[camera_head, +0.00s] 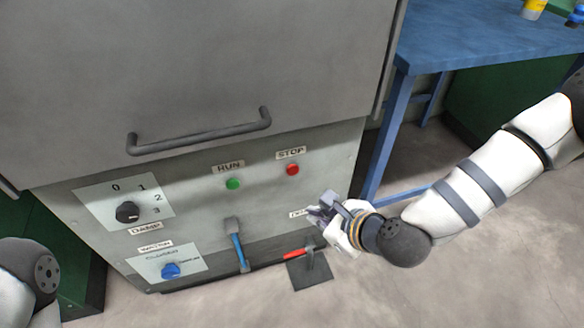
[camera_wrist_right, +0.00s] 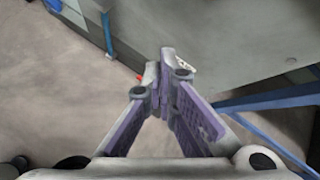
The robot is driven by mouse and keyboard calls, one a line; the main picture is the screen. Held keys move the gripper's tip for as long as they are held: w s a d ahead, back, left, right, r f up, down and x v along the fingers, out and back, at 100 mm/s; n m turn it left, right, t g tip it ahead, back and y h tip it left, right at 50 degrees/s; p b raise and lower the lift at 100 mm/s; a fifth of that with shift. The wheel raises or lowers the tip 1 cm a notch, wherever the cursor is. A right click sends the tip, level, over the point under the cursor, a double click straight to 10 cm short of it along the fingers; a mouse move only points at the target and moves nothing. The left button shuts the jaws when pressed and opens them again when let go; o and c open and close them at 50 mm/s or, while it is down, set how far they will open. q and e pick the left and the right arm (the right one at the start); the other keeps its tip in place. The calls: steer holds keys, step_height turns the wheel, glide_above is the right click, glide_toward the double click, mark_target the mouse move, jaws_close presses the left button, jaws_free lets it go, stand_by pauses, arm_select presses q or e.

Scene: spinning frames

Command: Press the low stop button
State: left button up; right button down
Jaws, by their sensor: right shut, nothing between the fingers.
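The red button (camera_head: 292,169) under the STOP label (camera_head: 291,153) is on the lower front panel of the grey machine, right of a green button. My right gripper (camera_head: 318,212) is shut and empty, below and right of that red button and apart from it. It covers part of a small white label (camera_head: 299,213) on the panel's lower right; whatever is beside that label is hidden. In the right wrist view the closed fingers (camera_wrist_right: 160,75) point toward the panel, with a small red spot (camera_wrist_right: 140,78) just left of them that I cannot identify. My left gripper is out of view.
The green RUN button (camera_head: 233,184), a black dial (camera_head: 127,212), a blue knob (camera_head: 171,270) and a blue-handled lever (camera_head: 238,248) are on the panel. A red-tipped pedal (camera_head: 297,254) is on the floor. A door handle (camera_head: 199,134) juts out above. A blue table (camera_head: 480,35) stands right.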

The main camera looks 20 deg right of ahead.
mark_target(292, 169)
steer(key=w+b, duration=0.1)
steer(key=w, duration=0.8)
steer(key=shift+a+b, duration=0.15)
steer(key=shift+b, duration=0.25)
stand_by(1.0)
steer(key=shift+w, duration=0.35)
steer(key=shift+w, duration=0.6)
stand_by(0.8)
steer(key=shift+s, duration=1)
